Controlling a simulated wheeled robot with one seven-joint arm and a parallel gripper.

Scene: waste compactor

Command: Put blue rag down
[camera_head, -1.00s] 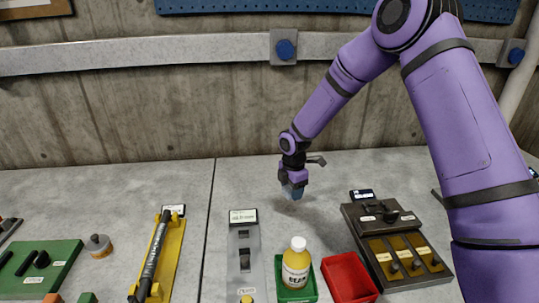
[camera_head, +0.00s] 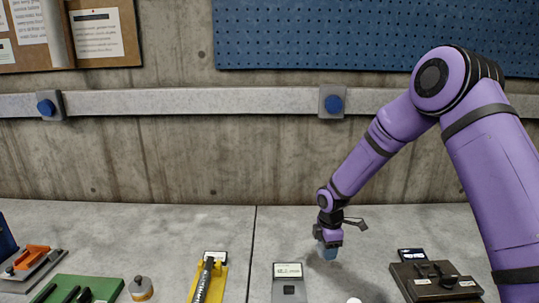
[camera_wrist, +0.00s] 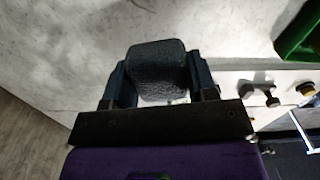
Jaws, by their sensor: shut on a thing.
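My gripper (camera_head: 327,243) is at the back of the grey worktop (camera_head: 180,235), in front of the concrete wall. It is shut on the blue rag (camera_head: 328,253), a small grey-blue block-like piece pointing down from the fingers. In the wrist view the rag (camera_wrist: 157,70) looks dark grey and sits between the two black fingers of the gripper (camera_wrist: 160,85). The rag is close above the worktop or touching it; I cannot tell which.
A dark tray unit (camera_head: 435,282) stands to the right, and a device with a label (camera_head: 288,285) stands in front. A yellow holder with a black tool (camera_head: 208,280), a small round container (camera_head: 140,289) and a green tray (camera_head: 75,287) are left. The worktop around the gripper is clear.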

